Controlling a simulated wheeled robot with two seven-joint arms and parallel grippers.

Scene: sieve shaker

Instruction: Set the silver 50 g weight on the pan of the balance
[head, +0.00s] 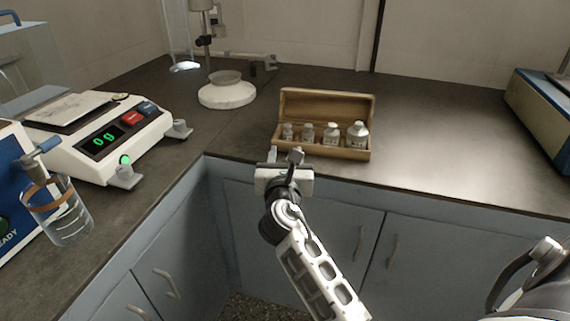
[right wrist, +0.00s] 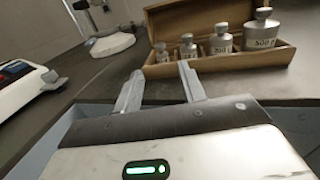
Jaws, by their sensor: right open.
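Several silver knobbed weights stand in a row in an open wooden box (head: 290,95), rising in size from left to right. The smallest weight (head: 287,132) is at the left end; it also shows in the right wrist view (right wrist: 161,53). The largest reads 500 g, but I cannot read the small labels, so I cannot tell which is 50 g. The balance (head: 95,165) is at the left, its pan (head: 68,111) without a weight and its display reading 0 g. My right gripper (head: 284,156) is open and empty, just in front of the box's left end. My left gripper is not in view.
A glass beaker (head: 70,225) stands by a blue machine (head: 12,190) at the near left. A stand with a round white base (head: 228,95) is at the back. A blue-sided device (head: 540,100) is at the far right. The counter right of the box is clear.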

